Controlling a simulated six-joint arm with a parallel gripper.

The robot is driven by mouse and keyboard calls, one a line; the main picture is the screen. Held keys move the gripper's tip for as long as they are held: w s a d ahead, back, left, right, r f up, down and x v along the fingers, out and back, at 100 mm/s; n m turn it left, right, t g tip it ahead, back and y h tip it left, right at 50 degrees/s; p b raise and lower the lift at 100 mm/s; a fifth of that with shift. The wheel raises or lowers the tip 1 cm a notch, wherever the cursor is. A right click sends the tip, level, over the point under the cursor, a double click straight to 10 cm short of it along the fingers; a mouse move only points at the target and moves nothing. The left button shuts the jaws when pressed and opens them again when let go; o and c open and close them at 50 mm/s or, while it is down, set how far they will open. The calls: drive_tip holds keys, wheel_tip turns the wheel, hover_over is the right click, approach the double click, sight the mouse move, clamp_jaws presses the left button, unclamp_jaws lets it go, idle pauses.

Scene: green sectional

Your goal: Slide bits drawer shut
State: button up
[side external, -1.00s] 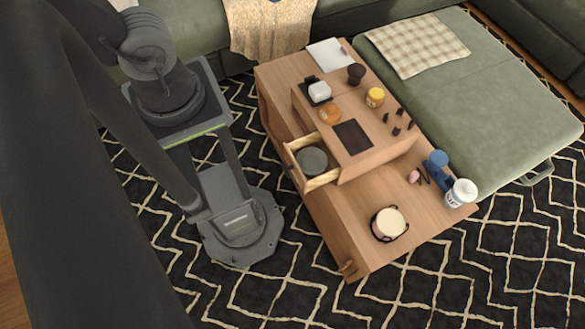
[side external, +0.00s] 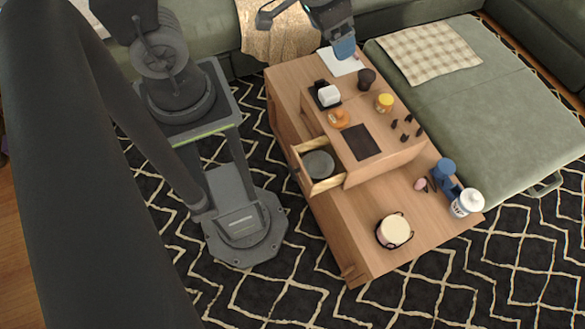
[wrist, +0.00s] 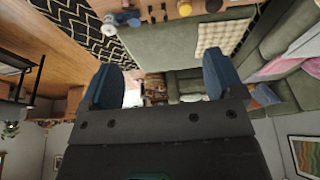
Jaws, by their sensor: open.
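The bits drawer (side external: 328,184) is a light wooden drawer pulled out from the left side of the raised wooden unit on the table. A round grey object (side external: 319,164) lies inside it. My gripper (side external: 344,48) is high above the far end of the table, well away from the drawer and beyond it. In the wrist view, its two blue fingers (wrist: 164,85) are spread wide with nothing between them. The drawer does not show in the wrist view.
The unit's top carries a white item on a black stand (side external: 328,96), an orange item (side external: 339,118), a dark cup (side external: 366,78), a yellow jar (side external: 384,102) and a dark mat (side external: 357,141). A drum-like container (side external: 394,231) and white tub (side external: 466,203) stand on the lower table.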

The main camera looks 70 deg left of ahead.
wheel_tip(320, 180, down, 7)
drive_tip(key=w+g, duration=0.1)
drive_tip(key=w, duration=0.1)
drive_tip(key=g, duration=0.3)
approach(292, 172)
wheel_tip(292, 172, down, 9)
drive_tip(key=shift+r, duration=0.15)
drive_tip(key=c, duration=1.3)
drive_tip(key=w, duration=1.2)
